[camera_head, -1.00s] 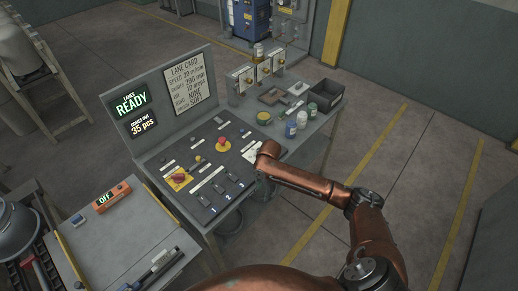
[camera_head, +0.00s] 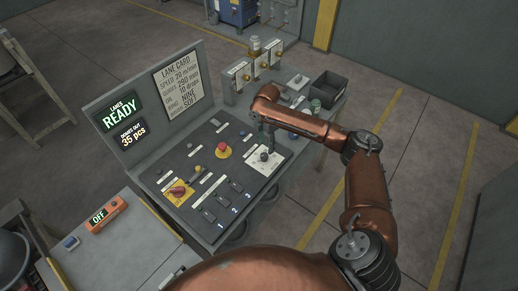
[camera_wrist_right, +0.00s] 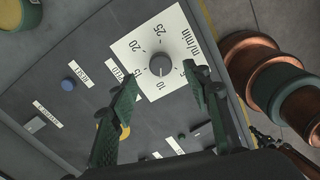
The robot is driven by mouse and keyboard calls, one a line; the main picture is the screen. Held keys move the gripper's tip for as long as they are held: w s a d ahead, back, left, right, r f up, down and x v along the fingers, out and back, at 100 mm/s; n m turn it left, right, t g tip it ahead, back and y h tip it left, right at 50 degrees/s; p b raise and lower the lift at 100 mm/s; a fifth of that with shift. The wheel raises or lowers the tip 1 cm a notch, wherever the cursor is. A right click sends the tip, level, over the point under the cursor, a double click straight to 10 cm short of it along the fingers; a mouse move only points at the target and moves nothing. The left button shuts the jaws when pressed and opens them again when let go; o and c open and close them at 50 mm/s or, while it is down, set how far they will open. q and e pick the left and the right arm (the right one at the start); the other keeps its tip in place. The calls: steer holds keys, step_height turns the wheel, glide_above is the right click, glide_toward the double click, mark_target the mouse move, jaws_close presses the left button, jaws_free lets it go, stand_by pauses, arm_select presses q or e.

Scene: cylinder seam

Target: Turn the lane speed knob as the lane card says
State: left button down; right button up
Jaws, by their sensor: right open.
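The speed knob (camera_wrist_right: 160,64) is a dark round knob on a white plate marked 10, 15, 20, 25 and m/min in the right wrist view. Its pale mark seems to point towards 10. In the head view the knob (camera_head: 264,156) sits at the panel's right end. The lane card (camera_head: 179,82) on the upright board reads SPEED 20 m/min. My right gripper (camera_wrist_right: 160,74) is open, its green fingers apart on either side of the knob's near edge, with no clear contact. In the head view my right gripper (camera_head: 268,143) is just above the knob. My left gripper is not in view.
A READY display (camera_head: 119,110) is at left. A dark bin (camera_head: 327,87) and a green jar (camera_head: 315,106) stand behind my arm.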

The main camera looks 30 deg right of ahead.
mark_target(264, 155)
steer(key=f, duration=0.4)
steer(key=a+f, duration=0.1)
steer(key=f, duration=0.1)
steer(key=shift+w, duration=0.1)
steer(key=shift+d+f+p, duration=0.15)
steer(key=shift+f+p, duration=0.15)
steer(key=shift+f, duration=0.3)
steer(key=c, duration=1.1)
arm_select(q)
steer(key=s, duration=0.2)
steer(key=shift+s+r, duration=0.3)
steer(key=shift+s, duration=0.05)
arm_select(e)
steer(key=shift+c, duration=0.2)
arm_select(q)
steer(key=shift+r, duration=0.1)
